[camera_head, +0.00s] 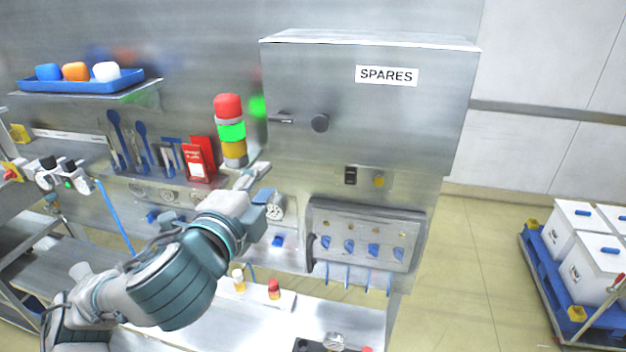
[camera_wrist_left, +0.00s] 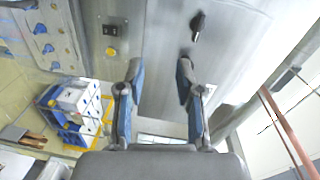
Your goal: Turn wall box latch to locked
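The wall box (camera_head: 360,105) is a grey metal cabinet labelled SPARES at the upper middle of the head view. Its latch has a dark round knob (camera_head: 319,122) and a handle reaching left. In the left wrist view, a dark latch part (camera_wrist_left: 197,26) shows beyond the fingertips. My left gripper (camera_head: 264,188) is below and left of the latch, apart from it. In the left wrist view, its two fingers (camera_wrist_left: 159,72) are spread, with nothing between them but the metal surface behind. My right gripper is not in view.
A signal light (camera_head: 231,132) with red, green and amber sections stands left of the box. A switch panel (camera_head: 364,177) and a hook panel (camera_head: 365,240) are below it. A shelf with a blue tray (camera_head: 85,82) is at upper left.

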